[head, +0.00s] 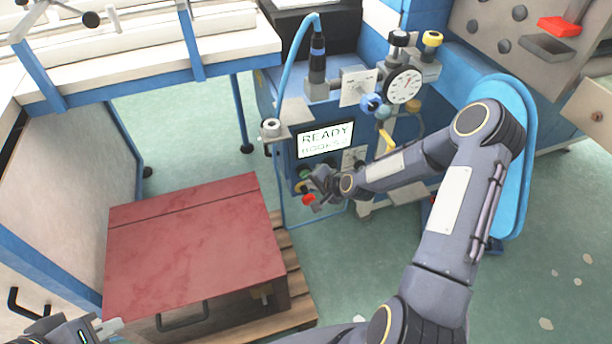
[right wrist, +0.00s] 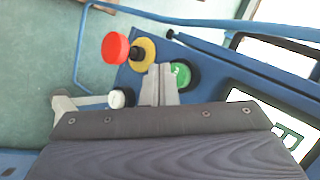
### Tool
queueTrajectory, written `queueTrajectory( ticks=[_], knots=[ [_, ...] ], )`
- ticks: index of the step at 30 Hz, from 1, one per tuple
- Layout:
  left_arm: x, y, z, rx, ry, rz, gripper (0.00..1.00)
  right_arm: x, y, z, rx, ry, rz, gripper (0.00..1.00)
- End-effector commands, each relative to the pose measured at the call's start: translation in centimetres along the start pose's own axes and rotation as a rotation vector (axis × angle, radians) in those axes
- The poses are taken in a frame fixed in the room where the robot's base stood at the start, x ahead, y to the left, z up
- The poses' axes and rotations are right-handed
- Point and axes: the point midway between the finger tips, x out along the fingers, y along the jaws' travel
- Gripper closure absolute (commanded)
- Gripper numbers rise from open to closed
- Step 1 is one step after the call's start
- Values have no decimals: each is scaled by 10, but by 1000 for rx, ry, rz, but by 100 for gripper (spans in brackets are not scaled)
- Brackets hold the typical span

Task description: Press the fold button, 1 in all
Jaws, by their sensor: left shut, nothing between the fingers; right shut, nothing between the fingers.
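The blue machine's front carries a small button panel below a lit screen (head: 325,140) that reads READY with a smaller line under it. In the right wrist view I see a green button (right wrist: 181,75) with a pale mark, a red mushroom button (right wrist: 115,47) on a yellow collar, and a white knob (right wrist: 118,99). The red button also shows in the head view (head: 309,200). No label reading fold is legible. My right gripper (right wrist: 160,80) is shut and empty, its tips close beside the green button; contact cannot be told. My left gripper (head: 112,326) is shut and empty at the lower left.
A red-topped case (head: 195,240) stands on a wooden pallet (head: 292,272) left of the machine. A dial gauge (head: 403,85) and blue hose sit above the panel. A blue-framed table (head: 140,60) is at the upper left.

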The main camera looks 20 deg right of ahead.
Motion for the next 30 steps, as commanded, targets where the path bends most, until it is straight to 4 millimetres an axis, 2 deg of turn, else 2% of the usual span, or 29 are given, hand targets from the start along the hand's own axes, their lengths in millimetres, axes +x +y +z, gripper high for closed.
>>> queueTrajectory(
  ticks=[30],
  knots=[
    [4,-2,2,0,0,0,100,6,-5,-4,0,0,0,100]
  ],
)
